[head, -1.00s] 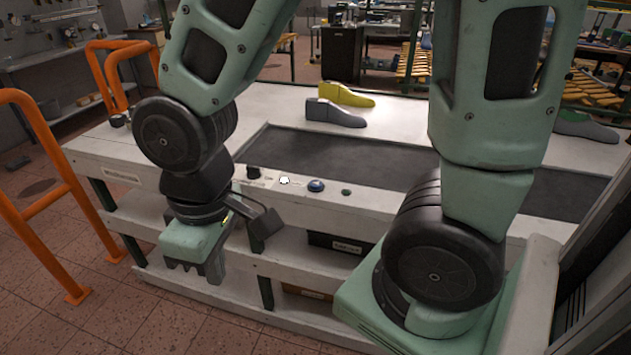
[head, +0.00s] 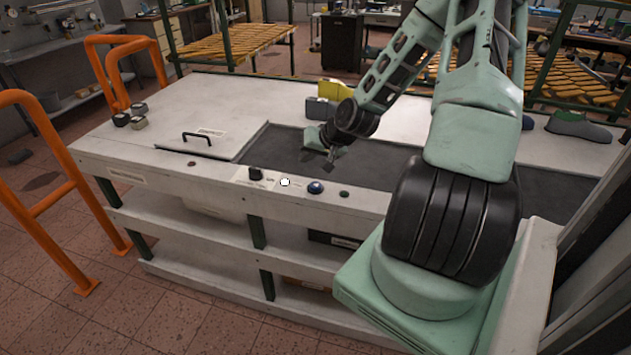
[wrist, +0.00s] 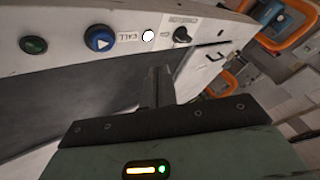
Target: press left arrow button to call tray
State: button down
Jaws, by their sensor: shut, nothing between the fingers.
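A blue round button (head: 316,187) sits on the bench's front panel. In the wrist view the blue button (wrist: 99,38) carries a white triangle and has an upside-down CALL label beside it. My gripper (head: 332,157) is over the dark recessed strip, behind the panel and apart from the button. In the wrist view my gripper's fingers (wrist: 158,85) are together and empty, with the panel controls beyond them. No tray can be made out.
A white lamp or button (head: 285,182), a black knob (head: 255,173) and a green button (head: 344,194) share the panel. Orange rails (head: 60,190) stand at left. A handled lid (head: 197,140) lies on the bench top.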

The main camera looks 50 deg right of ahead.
jog(key=d, duration=0.1)
jog(key=d+m, duration=0.1)
jog(key=s+d+h, duration=0.1)
jog(key=shift+d+r+t, duration=0.1)
jog(key=shift+d+t, duration=0.25)
jog(key=shift+t, duration=0.05)
jog(key=shift+f, duration=0.2)
jog(key=b, duration=0.7)
send_over(318, 187)
notch_tip(318, 187, down, 7)
jog(key=shift+d+r, duration=0.1)
jog(key=shift+f+b, duration=0.3)
jog(key=shift+f, duration=0.55)
jog(key=shift+f, duration=0.1)
dwell(0.5)
jog(key=shift+f, duration=0.3)
